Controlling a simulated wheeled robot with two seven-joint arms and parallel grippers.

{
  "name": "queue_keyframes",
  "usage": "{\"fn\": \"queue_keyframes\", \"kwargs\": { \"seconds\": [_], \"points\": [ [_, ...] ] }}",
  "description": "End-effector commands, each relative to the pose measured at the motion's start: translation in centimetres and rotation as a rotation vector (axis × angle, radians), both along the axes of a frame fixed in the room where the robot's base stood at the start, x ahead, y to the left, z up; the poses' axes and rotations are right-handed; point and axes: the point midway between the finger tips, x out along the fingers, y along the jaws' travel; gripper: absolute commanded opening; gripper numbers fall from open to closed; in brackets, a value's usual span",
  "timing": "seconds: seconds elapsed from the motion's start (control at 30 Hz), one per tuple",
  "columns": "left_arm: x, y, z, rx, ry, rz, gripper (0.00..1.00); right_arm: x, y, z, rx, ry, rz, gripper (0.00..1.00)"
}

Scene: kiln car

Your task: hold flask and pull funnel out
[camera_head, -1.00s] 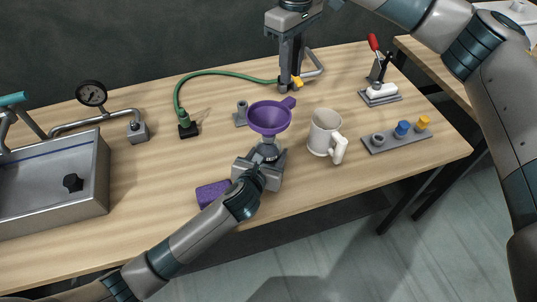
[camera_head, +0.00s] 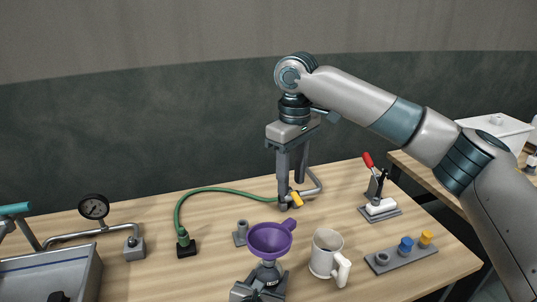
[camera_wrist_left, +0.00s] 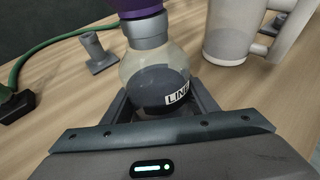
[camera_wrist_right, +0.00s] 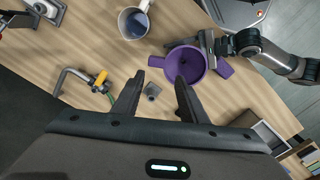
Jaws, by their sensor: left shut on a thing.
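The purple funnel (camera_head: 270,240) sits upright in the neck of the flask (camera_head: 268,272), its side tab pointing to the upper right. In the left wrist view the flask (camera_wrist_left: 155,75) is a rounded, see-through vessel with a dark lower part and a label; only the funnel's lower part (camera_wrist_left: 140,6) shows there. My left gripper (camera_head: 258,292) is shut around the flask. My right gripper (camera_head: 291,192) is open and empty, fingers pointing down, above the bench and apart from the funnel. In the right wrist view the funnel (camera_wrist_right: 189,65) lies beyond its right finger.
A white mug (camera_head: 325,256) stands close right of the flask. A small grey post (camera_head: 241,233) is left behind the funnel. A pipe with yellow valve (camera_head: 296,198) and green hose stands behind. A block with caps (camera_head: 400,255) and red-handled clamp (camera_head: 378,200) are right.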

Motion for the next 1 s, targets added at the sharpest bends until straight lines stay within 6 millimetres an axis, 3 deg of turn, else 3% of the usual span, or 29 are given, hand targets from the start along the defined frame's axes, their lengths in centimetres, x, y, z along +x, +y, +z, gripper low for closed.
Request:
{"fn": "queue_keyframes", "kwargs": {
  "seconds": [0.17, 0.37, 0.7, 1.0],
  "points": [
    [0.0, 0.0, 0.1, -0.001, -0.003, -0.001, 0.19, 0.0, 0.3, -0.8, 0.031, 0.000, 0.013, 0.39],
    [0.0, 0.0, 0.1, -0.001, -0.003, -0.001, 0.19, -0.1, 1.6, -3.3, 0.148, -0.009, 0.054, 0.39],
    [0.0, 0.0, 0.1, -0.001, -0.003, -0.001, 0.19, -0.3, 4.5, -8.2, 0.482, -0.094, 0.136, 0.39],
    [0.0, 0.0, 0.2, -0.001, -0.003, -0.001, 0.19, -0.2, 4.8, -10.3, 0.751, -0.251, 0.153, 0.39]
  ]
}}
